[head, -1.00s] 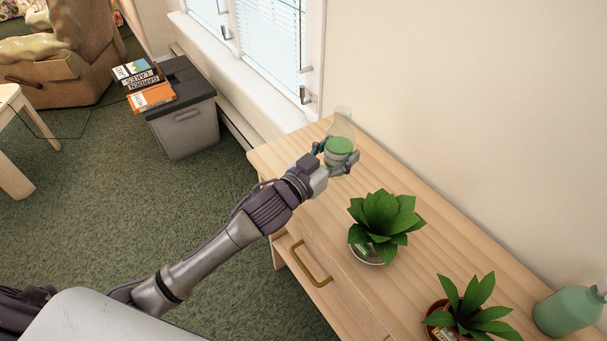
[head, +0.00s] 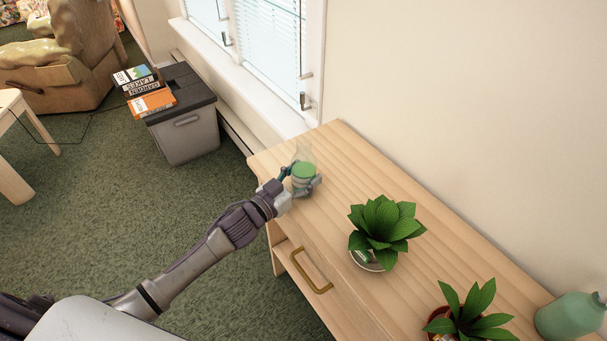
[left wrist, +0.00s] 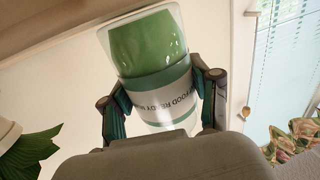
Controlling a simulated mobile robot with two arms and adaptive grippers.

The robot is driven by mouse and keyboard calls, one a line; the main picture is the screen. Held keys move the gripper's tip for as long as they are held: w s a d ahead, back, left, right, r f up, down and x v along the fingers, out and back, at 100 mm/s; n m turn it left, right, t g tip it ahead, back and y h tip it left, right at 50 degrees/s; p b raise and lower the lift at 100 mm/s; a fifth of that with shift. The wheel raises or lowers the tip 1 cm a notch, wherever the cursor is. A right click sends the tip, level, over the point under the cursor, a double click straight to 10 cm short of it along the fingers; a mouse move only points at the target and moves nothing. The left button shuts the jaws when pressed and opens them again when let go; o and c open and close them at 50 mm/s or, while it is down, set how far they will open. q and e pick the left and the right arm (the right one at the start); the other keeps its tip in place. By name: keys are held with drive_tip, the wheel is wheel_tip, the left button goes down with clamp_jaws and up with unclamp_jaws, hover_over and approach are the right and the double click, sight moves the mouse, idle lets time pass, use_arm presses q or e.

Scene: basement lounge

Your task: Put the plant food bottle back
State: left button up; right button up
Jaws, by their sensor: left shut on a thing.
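The plant food bottle (head: 304,172) is clear, with green contents and a pale label. My left gripper (head: 302,182) is shut on it at the far left end of the wooden cabinet top (head: 345,165). In the left wrist view the bottle (left wrist: 155,75) sits between both fingers (left wrist: 165,100), and its label reads partly "FOOD READY". I cannot tell whether its base touches the wood. My right gripper is not in view.
A leafy plant in a white pot (head: 383,230) stands mid-cabinet. Bare wood lies between the first plant and the far end. A grey bin (head: 185,125) with books stands on the floor.

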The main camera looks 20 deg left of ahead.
use_arm(q)
drive_tip(key=shift+f, duration=0.1)
drive_tip(key=o, duration=1.4)
drive_tip(key=shift+s+a, duration=0.1)
drive_tip(key=shift+s, duration=0.05)
drive_tip(key=v, duration=1.1)
drive_tip(key=shift+s+b, duration=0.3)
drive_tip(key=shift+b, duration=0.15)
drive_tip(key=shift+a, duration=0.2)
